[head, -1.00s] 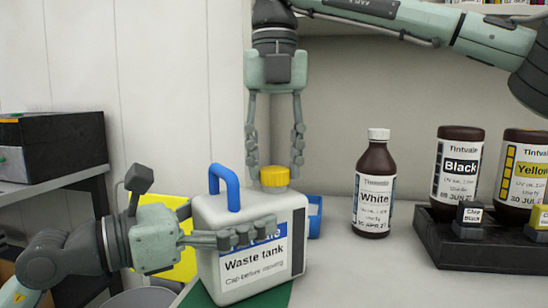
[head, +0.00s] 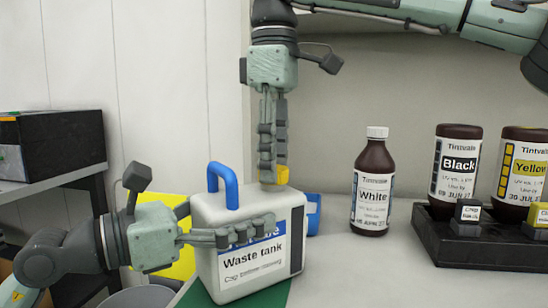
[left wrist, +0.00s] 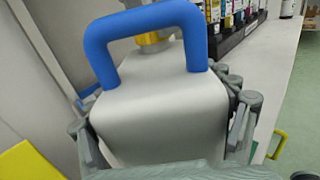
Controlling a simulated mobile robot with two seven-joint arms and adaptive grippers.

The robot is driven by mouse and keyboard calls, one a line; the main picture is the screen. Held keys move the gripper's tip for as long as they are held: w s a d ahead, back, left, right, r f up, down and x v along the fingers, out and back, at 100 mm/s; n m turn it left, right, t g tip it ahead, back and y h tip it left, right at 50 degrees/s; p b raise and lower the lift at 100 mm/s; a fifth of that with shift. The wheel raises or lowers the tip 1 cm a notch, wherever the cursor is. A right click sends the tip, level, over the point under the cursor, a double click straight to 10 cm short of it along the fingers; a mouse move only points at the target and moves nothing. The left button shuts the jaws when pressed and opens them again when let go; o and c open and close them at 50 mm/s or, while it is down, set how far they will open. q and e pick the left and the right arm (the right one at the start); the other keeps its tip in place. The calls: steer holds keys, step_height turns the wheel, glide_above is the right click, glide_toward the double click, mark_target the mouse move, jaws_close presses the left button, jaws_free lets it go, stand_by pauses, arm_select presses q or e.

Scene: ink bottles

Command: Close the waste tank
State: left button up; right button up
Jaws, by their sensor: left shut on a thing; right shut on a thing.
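The waste tank (head: 250,275) is a white jug with a blue handle (head: 222,180) and a "Waste tank" label. It stands upright on a green mat (head: 270,295). My left gripper (head: 258,222) is shut on the tank's body, one finger across the label; in the left wrist view its fingers flank the tank (left wrist: 160,110). The yellow cap (head: 283,175) sits at the tank's neck. My right gripper (head: 272,178) points down from above and is shut on the cap, its fingers hiding part of it. The cap also shows behind the handle in the left wrist view (left wrist: 153,38).
A brown White ink bottle (head: 373,190) stands to the right. Beyond it, a black rack (head: 480,255) holds the Black (head: 456,170) and Yellow (head: 524,180) bottles. A blue object (head: 313,215) is just behind the tank. A dark box (head: 55,145) sits on a shelf at left.

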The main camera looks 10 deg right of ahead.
steer(key=shift+s+a, duration=0.1)
steer(key=o, duration=0.8)
steer(key=shift+r, duration=2.3)
steer(key=shift+c, duration=0.5)
